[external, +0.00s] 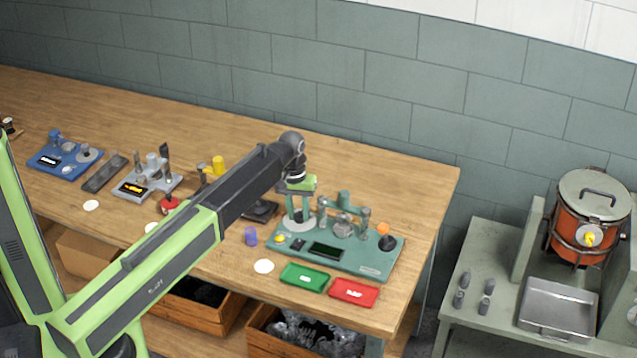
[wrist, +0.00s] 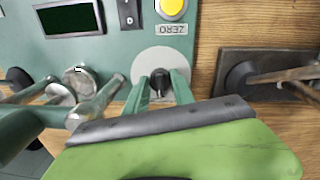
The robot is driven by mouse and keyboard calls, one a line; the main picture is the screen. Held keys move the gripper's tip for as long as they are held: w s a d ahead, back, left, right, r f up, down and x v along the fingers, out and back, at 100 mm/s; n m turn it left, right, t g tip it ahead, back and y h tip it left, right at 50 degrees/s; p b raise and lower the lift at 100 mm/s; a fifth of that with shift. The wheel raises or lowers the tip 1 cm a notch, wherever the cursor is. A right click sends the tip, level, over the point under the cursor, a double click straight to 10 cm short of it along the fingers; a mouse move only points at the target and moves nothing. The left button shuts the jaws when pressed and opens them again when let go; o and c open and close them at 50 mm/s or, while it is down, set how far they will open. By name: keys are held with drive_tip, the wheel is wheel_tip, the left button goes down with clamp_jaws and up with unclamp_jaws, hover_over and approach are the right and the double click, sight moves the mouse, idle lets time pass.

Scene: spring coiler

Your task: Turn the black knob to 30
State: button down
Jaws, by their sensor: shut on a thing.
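The black knob (wrist: 158,84) stands on a round pale dial plate (wrist: 158,57) on the teal coiler machine (external: 340,262). In the wrist view my gripper (wrist: 160,82) has its two green fingers on either side of the knob, shut on it. A small pointer on the knob faces up in that view; the dial's marks are too small to read. In the external view my gripper (external: 298,208) reaches down over the machine's left end, and the knob is hidden or too small to make out. The machine's display (wrist: 70,19) is dark.
A yellow button (wrist: 171,8) marked ZERO and a rocker switch (wrist: 128,14) sit near the dial. Metal posts and rollers (wrist: 80,82) stand close to my fingers. Green (external: 305,277) and red (external: 353,291) trays lie in front. A purple cylinder (external: 251,236) stands at left.

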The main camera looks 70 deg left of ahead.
sight(296, 214)
drive_tip(key=c, duration=1.1)
unclamp_jaws()
drive_tip(key=shift+o, duration=0.2)
wheel_tip(296, 214, up, 17)
drive_tip(key=p, duration=1.7)
drive_tip(key=shift+s+a+r, duration=0.2)
drive_tip(key=shift+s+a, duration=0.1)
drive_tip(key=shift+s, duration=0.15)
